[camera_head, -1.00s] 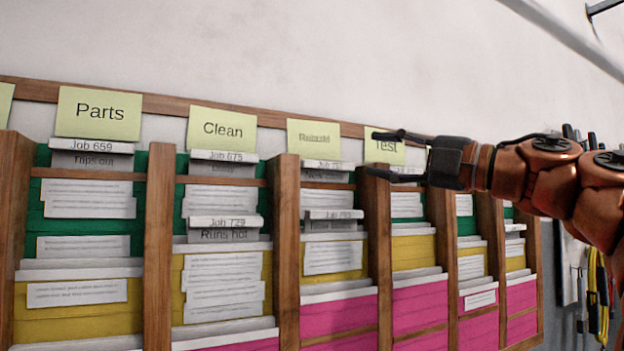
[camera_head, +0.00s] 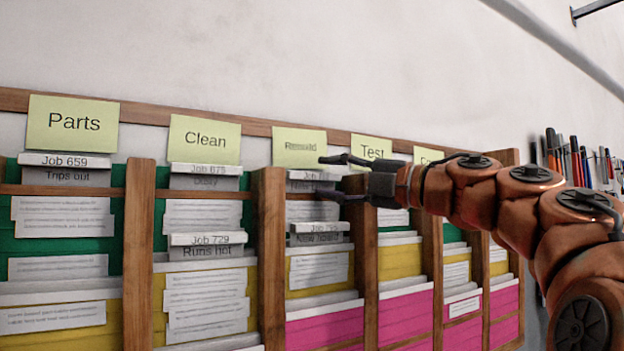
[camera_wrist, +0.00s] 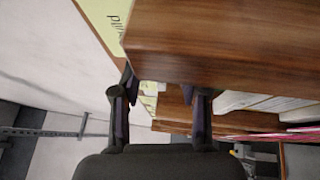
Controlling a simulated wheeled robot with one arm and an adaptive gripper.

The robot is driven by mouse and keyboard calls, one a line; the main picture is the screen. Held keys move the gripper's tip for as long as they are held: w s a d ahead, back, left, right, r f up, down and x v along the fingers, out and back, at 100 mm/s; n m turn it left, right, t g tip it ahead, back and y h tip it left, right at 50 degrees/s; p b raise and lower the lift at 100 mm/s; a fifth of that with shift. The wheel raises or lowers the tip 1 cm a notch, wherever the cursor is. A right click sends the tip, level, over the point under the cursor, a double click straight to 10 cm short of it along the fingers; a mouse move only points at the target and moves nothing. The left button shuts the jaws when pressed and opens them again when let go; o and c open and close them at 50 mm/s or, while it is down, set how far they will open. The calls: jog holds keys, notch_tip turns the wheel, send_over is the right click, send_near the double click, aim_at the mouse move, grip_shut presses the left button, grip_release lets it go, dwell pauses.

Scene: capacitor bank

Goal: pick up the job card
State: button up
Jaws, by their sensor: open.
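Several job cards stand in the pockets of a wooden wall rack. Job 659 "Trips out" (camera_head: 66,169) is in the Parts column, Job 675 (camera_head: 205,176) and Job 729 "Runs hot" (camera_head: 207,246) are in the Clean column. In the column under a blurred label, likely "Rebuild", are an upper card (camera_head: 306,181), partly hidden by a finger, and a lower card, "New" something (camera_head: 319,233). My gripper (camera_head: 325,178) is open and empty, its fingers pointing left at the upper card. In the wrist view, the open fingers (camera_wrist: 160,100) are near a wooden divider (camera_wrist: 220,45).
Yellow-green labels read Parts (camera_head: 73,123), Clean (camera_head: 205,139) and Test (camera_head: 371,151). Upright wooden dividers (camera_head: 268,260) stand between the columns. Green, yellow and pink folders fill the pockets. Tools (camera_head: 575,160) hang at the right. The wall above the rack is bare.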

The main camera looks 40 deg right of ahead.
grip_shut()
dwell(0.4)
